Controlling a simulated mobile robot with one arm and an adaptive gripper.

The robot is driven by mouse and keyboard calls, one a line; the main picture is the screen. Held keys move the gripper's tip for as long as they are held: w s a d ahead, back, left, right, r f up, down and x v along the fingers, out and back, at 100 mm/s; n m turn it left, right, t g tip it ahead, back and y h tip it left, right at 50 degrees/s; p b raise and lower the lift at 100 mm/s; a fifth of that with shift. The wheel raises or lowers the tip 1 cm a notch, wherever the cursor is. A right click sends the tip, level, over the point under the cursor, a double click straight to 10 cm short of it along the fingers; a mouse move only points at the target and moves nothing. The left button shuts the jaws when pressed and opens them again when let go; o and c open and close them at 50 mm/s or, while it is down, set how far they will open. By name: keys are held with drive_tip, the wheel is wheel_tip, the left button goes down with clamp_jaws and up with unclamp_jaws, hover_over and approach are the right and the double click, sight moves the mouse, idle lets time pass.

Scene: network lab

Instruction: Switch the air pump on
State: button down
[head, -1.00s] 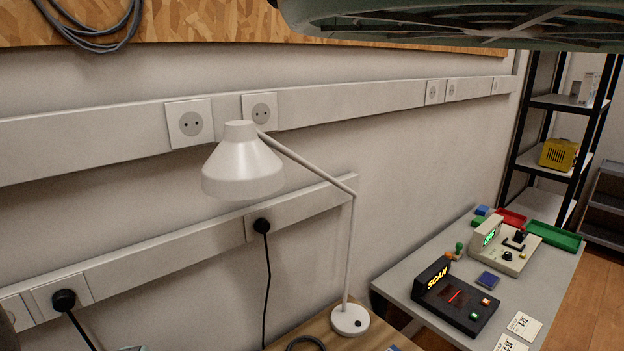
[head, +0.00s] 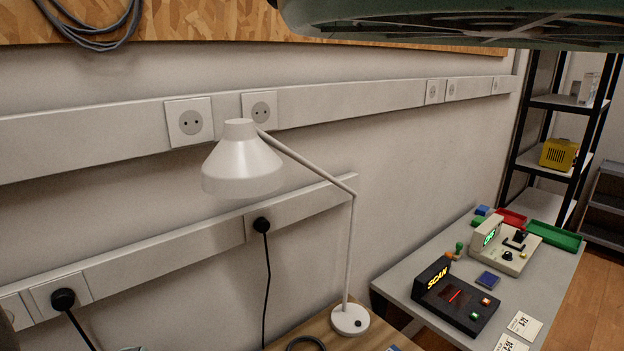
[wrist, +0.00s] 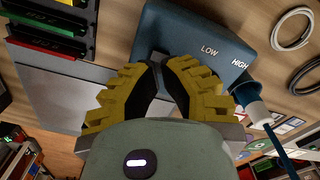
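A dark blue box marked LOW and HIGH (wrist: 222,32), which looks like the air pump, fills the upper middle of the wrist view. A white fitting with a blue hose (wrist: 258,112) is at its right end. My gripper (wrist: 158,64) has yellow ridged fingers with dark inner pads. The pump is not identifiable in the head view.
Coiled cables (wrist: 292,30) lie right of the box on a wooden surface. Dark units with red and green strips (wrist: 48,40) are at upper left. In the head view, a white lamp (head: 243,168) stands before the wall, and a SCAN device (head: 455,300) sits on the grey table.

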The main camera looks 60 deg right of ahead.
drive_tip(key=shift+f+b, duration=1.55)
drive_tip(key=shift+f, duration=0.1)
idle(0.6)
drive_tip(key=shift+r+p, duration=1.35)
drive_tip(key=shift+r, duration=2.15)
drive_tip(key=shift+s, duration=0.1)
